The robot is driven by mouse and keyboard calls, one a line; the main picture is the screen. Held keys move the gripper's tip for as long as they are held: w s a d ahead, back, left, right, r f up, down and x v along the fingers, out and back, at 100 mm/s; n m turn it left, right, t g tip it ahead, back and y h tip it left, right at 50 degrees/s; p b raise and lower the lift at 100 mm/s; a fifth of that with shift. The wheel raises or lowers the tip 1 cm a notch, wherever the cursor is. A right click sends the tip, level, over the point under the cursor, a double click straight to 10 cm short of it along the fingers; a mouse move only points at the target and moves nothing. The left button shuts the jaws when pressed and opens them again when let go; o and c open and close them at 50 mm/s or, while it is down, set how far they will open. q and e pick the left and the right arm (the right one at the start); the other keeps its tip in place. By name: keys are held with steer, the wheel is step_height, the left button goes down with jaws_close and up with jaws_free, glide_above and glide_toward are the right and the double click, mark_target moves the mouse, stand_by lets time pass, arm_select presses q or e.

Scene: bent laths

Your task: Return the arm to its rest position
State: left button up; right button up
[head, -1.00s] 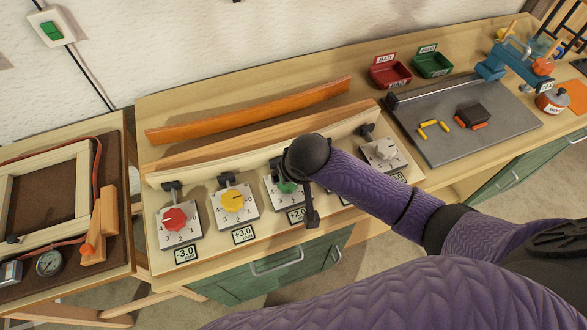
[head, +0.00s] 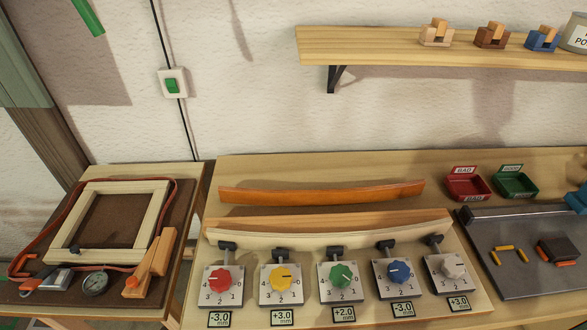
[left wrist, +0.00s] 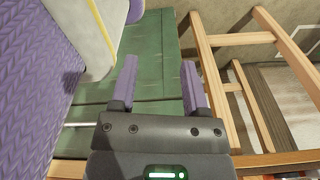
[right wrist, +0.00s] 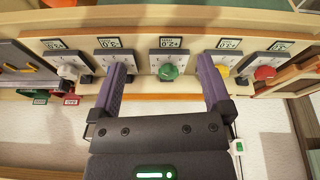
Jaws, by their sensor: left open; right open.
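Neither of my arms shows in the head view. My left gripper (left wrist: 158,82) is open and empty in the left wrist view, with a green cabinet front (left wrist: 155,65) behind its fingers. My right gripper (right wrist: 163,75) is open and empty in the right wrist view, pointing at the dial panel. The green knob (right wrist: 168,72) shows between its fingers, apart from them. In the head view the panel's red knob (head: 219,279), yellow knob (head: 282,277), green knob (head: 342,274), blue knob (head: 399,271) and white knob (head: 452,267) are uncovered.
An orange bent lath (head: 320,192) lies behind the panel. A red bin (head: 467,186) and a green bin (head: 515,185) stand at the right. A wooden frame (head: 112,222) lies on the left table. A shelf (head: 400,48) hangs above. Wooden bars (left wrist: 212,80) stand beside my left gripper.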

step_height(320, 180, down, 26)
steer(key=s+g+b, duration=0.2)
steer(key=s+b, duration=0.1)
steer(key=b, duration=0.5)
steer(key=s+d+f+b, duration=0.3)
steer(key=s+f+b, duration=0.2)
steer(key=s+f, duration=0.8)
step_height(320, 180, down, 3)
steer(key=shift+f+n+g+b, duration=0.1)
steer(key=shift+n+g+b, duration=0.2)
steer(key=shift+g+b, duration=0.1)
steer(key=shift+d, duration=0.1)
stand_by(0.3)
